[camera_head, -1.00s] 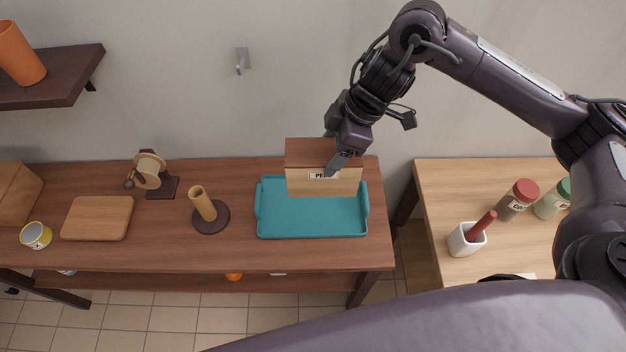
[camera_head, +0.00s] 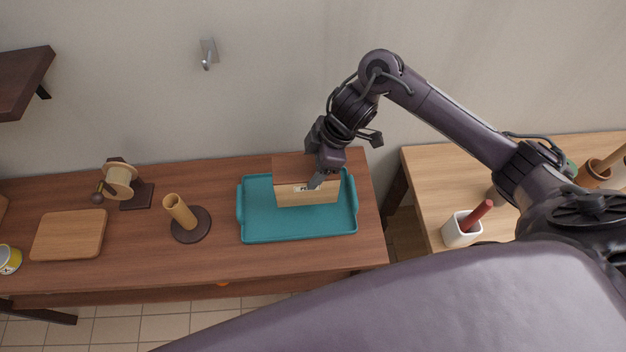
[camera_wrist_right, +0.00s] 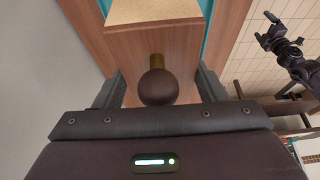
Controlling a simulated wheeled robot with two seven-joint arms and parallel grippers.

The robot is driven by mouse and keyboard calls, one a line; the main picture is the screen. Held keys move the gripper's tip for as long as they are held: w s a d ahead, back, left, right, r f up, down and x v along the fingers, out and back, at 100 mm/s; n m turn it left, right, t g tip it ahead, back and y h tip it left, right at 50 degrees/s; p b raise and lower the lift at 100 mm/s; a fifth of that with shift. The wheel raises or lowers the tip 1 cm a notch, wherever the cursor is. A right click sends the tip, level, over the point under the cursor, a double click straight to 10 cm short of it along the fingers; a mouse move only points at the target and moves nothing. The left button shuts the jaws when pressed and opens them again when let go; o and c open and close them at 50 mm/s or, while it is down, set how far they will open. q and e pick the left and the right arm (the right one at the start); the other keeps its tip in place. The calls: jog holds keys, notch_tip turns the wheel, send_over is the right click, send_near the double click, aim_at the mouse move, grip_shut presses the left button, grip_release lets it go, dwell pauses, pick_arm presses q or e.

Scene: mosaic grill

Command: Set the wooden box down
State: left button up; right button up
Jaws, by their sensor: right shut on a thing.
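The wooden box (camera_head: 307,192) has a brown lid, a pale front and a small label. It is upright over the back half of the teal tray (camera_head: 262,228); whether its base touches the tray I cannot tell. My right gripper (camera_head: 317,181) is at the top of the box. In the right wrist view its fingers (camera_wrist_right: 160,90) stand on either side of a dark round knob (camera_wrist_right: 157,87) on the lid (camera_wrist_right: 135,50), and it is shut on the box there. A dark arm end, apparently my left gripper (camera_wrist_right: 283,38), shows at the right of that view, its jaws unclear.
On the brown table (camera_head: 215,265), a post on a round base (camera_head: 183,215), a spool stand (camera_head: 120,180) and a cutting board (camera_head: 70,235) lie left of the tray. A lighter table (camera_head: 425,175) at right holds a white pot (camera_head: 460,232). A wall hook (camera_head: 208,55) is above.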

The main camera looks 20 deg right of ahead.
jog(key=shift+f, duration=0.8)
notch_tip(320, 180, down, 4)
jog(key=shift+f+p, duration=0.1)
jog(key=shift+p, duration=0.2)
pick_arm(q)
jog(key=shift+w+d+r, duration=0.1)
jog(key=shift+r, duration=0.1)
pick_arm(e)
jog(key=shift+f, duration=0.1)
jog(key=shift+f, duration=0.15)
jog(key=o, duration=1.5)
pick_arm(q)
jog(key=shift+f, duration=0.1)
pick_arm(e)
jog(key=shift+o, duration=0.2)
